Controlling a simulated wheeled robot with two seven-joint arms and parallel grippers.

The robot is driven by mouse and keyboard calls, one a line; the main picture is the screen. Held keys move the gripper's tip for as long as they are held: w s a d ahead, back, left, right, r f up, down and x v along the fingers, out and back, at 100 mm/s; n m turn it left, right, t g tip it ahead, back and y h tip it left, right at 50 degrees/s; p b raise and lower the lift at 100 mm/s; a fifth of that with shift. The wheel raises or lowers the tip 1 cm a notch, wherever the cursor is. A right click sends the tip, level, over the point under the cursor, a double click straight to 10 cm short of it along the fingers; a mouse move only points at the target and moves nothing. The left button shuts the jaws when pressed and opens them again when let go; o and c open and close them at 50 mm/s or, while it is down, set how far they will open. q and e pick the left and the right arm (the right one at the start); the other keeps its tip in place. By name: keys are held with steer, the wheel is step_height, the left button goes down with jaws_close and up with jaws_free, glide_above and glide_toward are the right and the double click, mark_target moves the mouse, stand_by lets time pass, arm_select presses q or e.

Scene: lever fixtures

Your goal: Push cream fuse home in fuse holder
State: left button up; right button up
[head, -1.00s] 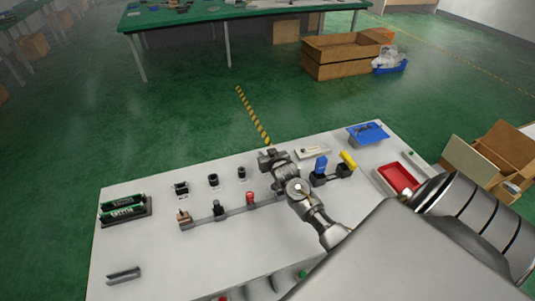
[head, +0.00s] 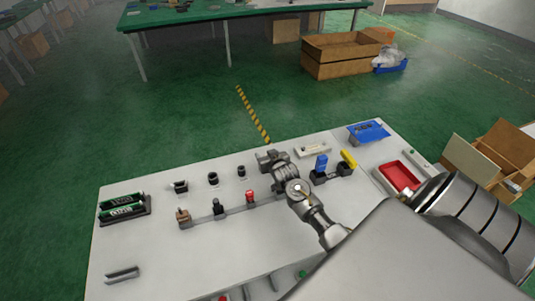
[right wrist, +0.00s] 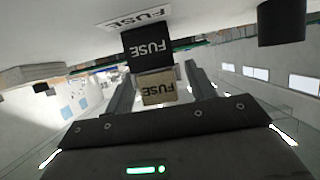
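In the right wrist view the cream fuse (right wrist: 158,88), marked FUSE, sits against the black fuse holder (right wrist: 147,48), also marked FUSE. How deep the fuse sits in the holder is hard to tell. My right gripper (right wrist: 160,75) has its two fingers apart, one on each side of the cream fuse, with a narrow gap seeming to show beside it. In the head view my right gripper (head: 268,158) is at the back middle of the white panel, and I cannot make out the fuse or holder there. My left gripper is not in view.
The white panel (head: 180,255) carries a red-topped lever (head: 250,196), a blue block (head: 321,162) and a yellow block (head: 348,159) close to my right arm. A red tray (head: 398,177) lies at the right. The front middle of the panel is clear.

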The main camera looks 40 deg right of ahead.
steer(key=shift+r, duration=0.55)
steer(key=s+a+r+b, duration=0.1)
steer(key=s+a+r, duration=0.7)
steer(key=s+r, duration=0.3)
steer(key=shift+s+a+r+b, duration=0.15)
steer(key=shift+a+r+b, duration=0.15)
steer(key=shift+r, duration=0.2)
steer(key=shift+d, duration=0.1)
